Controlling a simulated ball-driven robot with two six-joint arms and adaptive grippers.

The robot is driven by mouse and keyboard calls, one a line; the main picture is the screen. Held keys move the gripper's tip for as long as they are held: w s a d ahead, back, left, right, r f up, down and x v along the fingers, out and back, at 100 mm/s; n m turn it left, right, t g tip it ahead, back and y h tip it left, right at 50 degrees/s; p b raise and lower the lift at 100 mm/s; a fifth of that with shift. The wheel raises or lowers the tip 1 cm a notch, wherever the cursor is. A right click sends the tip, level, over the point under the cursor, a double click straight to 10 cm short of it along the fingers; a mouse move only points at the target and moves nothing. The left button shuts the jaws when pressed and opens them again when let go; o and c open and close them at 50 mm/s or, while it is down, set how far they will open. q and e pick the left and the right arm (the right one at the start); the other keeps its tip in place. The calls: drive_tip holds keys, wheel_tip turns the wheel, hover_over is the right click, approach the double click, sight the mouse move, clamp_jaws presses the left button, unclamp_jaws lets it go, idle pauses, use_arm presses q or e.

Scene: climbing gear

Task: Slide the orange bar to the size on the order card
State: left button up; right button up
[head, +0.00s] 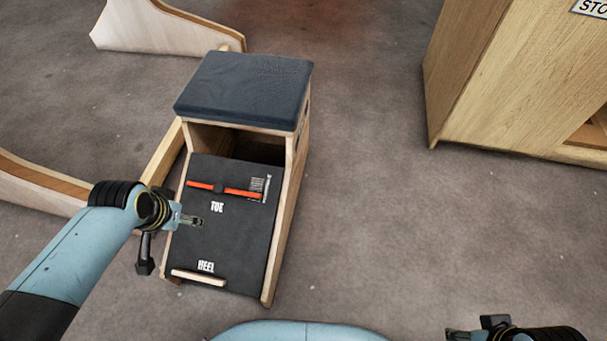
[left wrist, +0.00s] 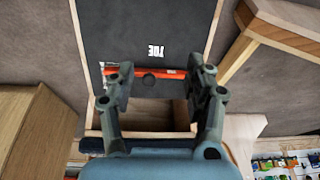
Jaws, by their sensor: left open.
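My left gripper (head: 197,221) is over the board, below and left of the knob. My right gripper (head: 462,335) is at the bottom edge, partly cut off. I see no order card.
The board leans in a wooden box with a dark padded seat (head: 245,90). Curved wooden pieces (head: 165,25) lie behind and to the left (head: 40,182). A wooden cabinet (head: 520,80) stands at upper right. Grey floor (head: 400,230) between is clear.

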use_arm(q)
drive_tip(key=b, duration=0.8)
approach(218, 188)
drive_tip(key=s, duration=0.2)
drive_tip(key=r, duration=0.1)
drive_tip(key=shift+m+t+h, duration=0.3)
drive_tip(key=shift+m+t, duration=0.1)
drive_tip(key=b+x, duration=0.1)
drive_tip(key=x, duration=0.1)
drive_tip(key=b+x, duration=0.2)
drive_tip(key=x, duration=0.1)
drive_tip(key=b+x, duration=0.2)
drive_tip(key=x, duration=0.1)
drive_tip(key=shift+w+a+f, duration=0.1)
drive_tip(key=shift+a+f, duration=0.05)
drive_tip(key=shift+a, duration=0.15)
drive_tip(key=shift+w+f+b, duration=0.25)
drive_tip(key=shift+b, duration=0.1)
drive_tip(key=shift+w+f+b, duration=0.5)
drive_tip(key=shift+f, duration=0.1)
use_arm(e)
drive_tip(key=w+a+r+t+y, duration=0.1)
drive_tip(key=w+a+r+t, duration=0.2)
drive_tip(key=w, duration=0.4)
drive_tip(key=shift+w+a+t, duration=0.15)
drive_tip(key=shift+a+t, duration=0.25)
drive_tip(key=shift+t, duration=0.3)
use_arm(q)
clamp_jaws()
